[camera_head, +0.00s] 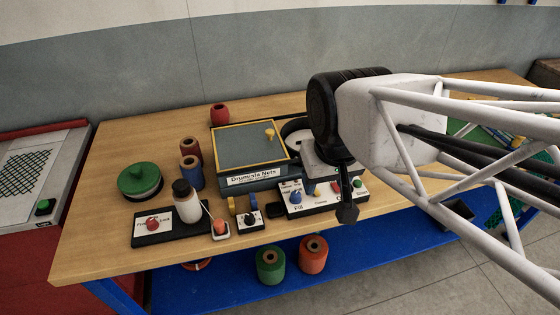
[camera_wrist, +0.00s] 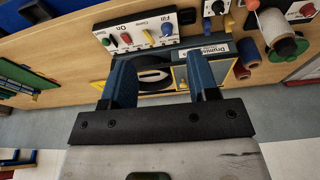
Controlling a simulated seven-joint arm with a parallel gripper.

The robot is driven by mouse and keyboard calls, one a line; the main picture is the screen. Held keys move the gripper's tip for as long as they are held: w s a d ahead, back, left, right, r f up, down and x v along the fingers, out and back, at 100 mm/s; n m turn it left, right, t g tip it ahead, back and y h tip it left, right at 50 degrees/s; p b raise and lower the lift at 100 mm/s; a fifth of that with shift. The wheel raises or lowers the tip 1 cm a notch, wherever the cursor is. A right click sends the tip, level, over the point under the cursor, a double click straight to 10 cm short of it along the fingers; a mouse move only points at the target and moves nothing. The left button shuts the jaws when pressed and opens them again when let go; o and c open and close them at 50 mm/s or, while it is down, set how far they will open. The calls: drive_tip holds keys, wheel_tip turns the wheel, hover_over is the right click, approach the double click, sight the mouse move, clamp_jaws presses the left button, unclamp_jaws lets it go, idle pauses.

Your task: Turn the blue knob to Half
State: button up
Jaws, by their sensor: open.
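The blue knob (camera_head: 296,197) is small and sits at the left end of a white control panel (camera_head: 308,208) in the head view. It stands beside a yellow knob, and small printed labels surround it. I cannot read which label its pointer faces. The panel also shows at the top of the wrist view (camera_wrist: 135,42), turned around. My gripper (camera_head: 347,212) hangs over the panel's right part, to the right of the blue knob and apart from it. In the wrist view the two fingers of my gripper (camera_wrist: 160,66) are spread with nothing between them.
A yellow-framed box (camera_head: 250,145) labelled Drumosla Nets stands behind the panel. Spools (camera_head: 191,172) stand farther back. The table's front edge is close below the panel.

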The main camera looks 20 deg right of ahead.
drive_tip(key=shift+w+m, duration=0.95)
drive_tip(key=shift+m, duration=0.05)
drive_tip(key=m+g+h, duration=0.3)
drive_tip(key=m+h, duration=0.1)
drive_tip(key=m, duration=1.2)
approach(295, 194)
drive_tip(key=shift+s+d+f, duration=0.1)
drive_tip(key=shift+d+f, duration=0.05)
drive_tip(key=shift+f, duration=0.5)
drive_tip(key=shift+f, duration=0.15)
drive_tip(key=shift+x, duration=3.8)
drive_tip(key=shift+d, duration=0.15)
drive_tip(key=c, duration=0.9)
